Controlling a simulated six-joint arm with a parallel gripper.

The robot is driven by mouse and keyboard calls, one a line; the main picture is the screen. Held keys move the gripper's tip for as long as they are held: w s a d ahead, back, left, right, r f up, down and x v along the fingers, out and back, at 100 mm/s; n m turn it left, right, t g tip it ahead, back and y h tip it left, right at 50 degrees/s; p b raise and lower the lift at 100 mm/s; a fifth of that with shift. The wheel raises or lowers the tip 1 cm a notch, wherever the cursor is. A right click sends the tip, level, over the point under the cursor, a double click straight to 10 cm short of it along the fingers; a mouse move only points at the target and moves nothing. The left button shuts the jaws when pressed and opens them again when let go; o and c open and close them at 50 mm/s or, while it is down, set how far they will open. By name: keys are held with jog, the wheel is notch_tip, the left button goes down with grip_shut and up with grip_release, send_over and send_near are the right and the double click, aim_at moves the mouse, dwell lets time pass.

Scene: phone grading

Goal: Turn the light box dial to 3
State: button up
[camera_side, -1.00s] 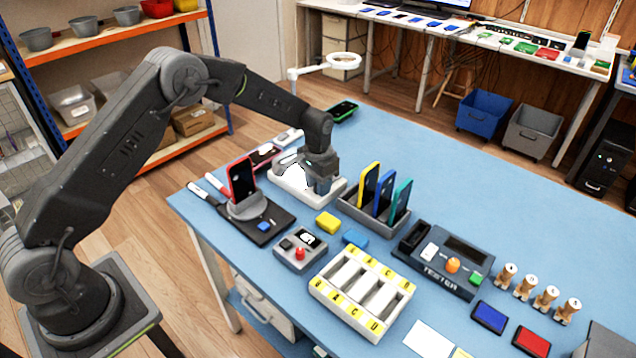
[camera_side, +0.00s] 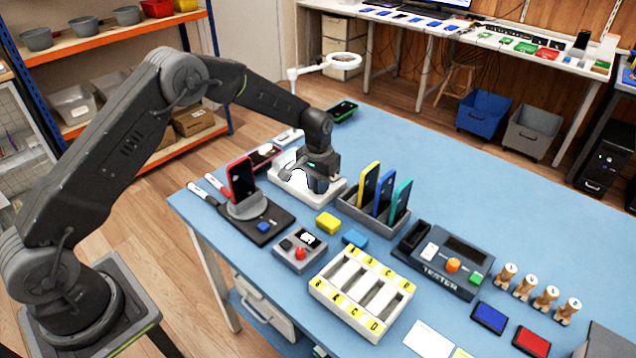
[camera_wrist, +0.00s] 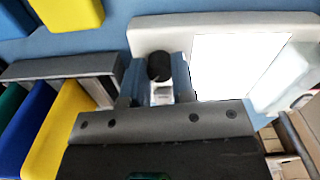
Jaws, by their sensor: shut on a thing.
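The light box (camera_wrist: 220,24) is a white, low box with a bright lit panel (camera_wrist: 232,66); in the side view the light box (camera_side: 329,201) sits on the blue bench, partly covered by my gripper. Its dial (camera_wrist: 159,66) shows as a dark round knob beside the panel in the wrist view. My gripper (camera_wrist: 157,78) points down with a finger on each side of the dial, shut on it. In the side view my gripper (camera_side: 316,187) hides the dial. I cannot read a dial number or pointer.
A grey rack (camera_side: 350,208) with yellow, blue and teal phones stands close on the right. A red phone (camera_side: 241,180) stands in a round holder on the left. A yellow block (camera_side: 327,222) lies in front. The bench behind the rack is clear.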

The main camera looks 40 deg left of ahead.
jog(key=shift+n, duration=1.4)
jog(key=o, duration=0.9)
jog(key=shift+r, duration=6.95)
